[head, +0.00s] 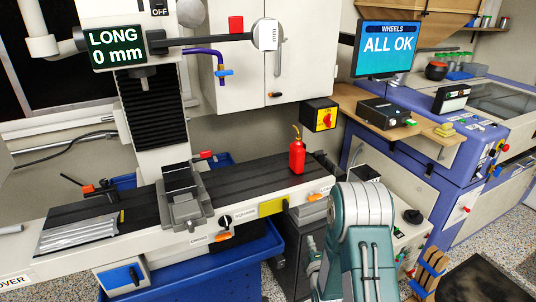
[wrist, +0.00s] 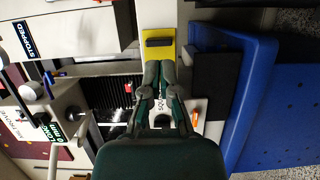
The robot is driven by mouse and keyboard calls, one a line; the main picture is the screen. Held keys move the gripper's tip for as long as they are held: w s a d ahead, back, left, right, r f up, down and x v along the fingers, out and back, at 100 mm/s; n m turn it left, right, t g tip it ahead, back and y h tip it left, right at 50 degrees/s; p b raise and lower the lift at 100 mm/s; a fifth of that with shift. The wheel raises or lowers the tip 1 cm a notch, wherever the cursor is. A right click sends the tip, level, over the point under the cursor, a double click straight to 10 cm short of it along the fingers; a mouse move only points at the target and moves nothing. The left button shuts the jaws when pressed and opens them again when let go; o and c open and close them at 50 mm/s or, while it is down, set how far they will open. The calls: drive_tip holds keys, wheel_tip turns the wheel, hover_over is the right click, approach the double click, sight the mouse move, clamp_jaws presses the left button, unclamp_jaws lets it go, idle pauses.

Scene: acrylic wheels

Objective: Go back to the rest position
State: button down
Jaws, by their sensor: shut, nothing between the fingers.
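My gripper (wrist: 160,68) shows in the wrist view with its two grey-green fingers brought together at the tips. It is shut and holds nothing. A yellow plate with a black handle (wrist: 160,30) appears just beyond the fingertips; I cannot tell whether they touch it. In the head view my teal and white arm rises at the lower right, in front of the machine, and the gripper itself cannot be made out there.
The milling machine's dark table (head: 245,180) carries a vise (head: 183,195) and a red oil can (head: 297,152). A blue tray (head: 205,270) lies below; blue also shows in the wrist view (wrist: 250,90). A monitor (head: 386,48) reads "ALL OK". A bench (head: 440,150) stands right.

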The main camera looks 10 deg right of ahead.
drive_tip(key=s+a+r+m+g, duration=0.1)
drive_tip(key=s+r+m+g, duration=0.2)
drive_tip(key=r, duration=0.6)
drive_tip(key=s+a+r+m+g, duration=0.1)
drive_tip(key=s+r+m+g, duration=0.15)
drive_tip(key=r+m, duration=0.55)
drive_tip(key=s+a+r+m+g, duration=0.1)
drive_tip(key=s+r+m+g, duration=0.2)
drive_tip(key=s, duration=1)
drive_tip(key=s+a+r+m+g, duration=0.2)
drive_tip(key=s+r, duration=0.5)
drive_tip(key=s, duration=0.6)
drive_tip(key=shift+m+g, duration=0.9)
drive_tip(key=shift+g, duration=0.05)
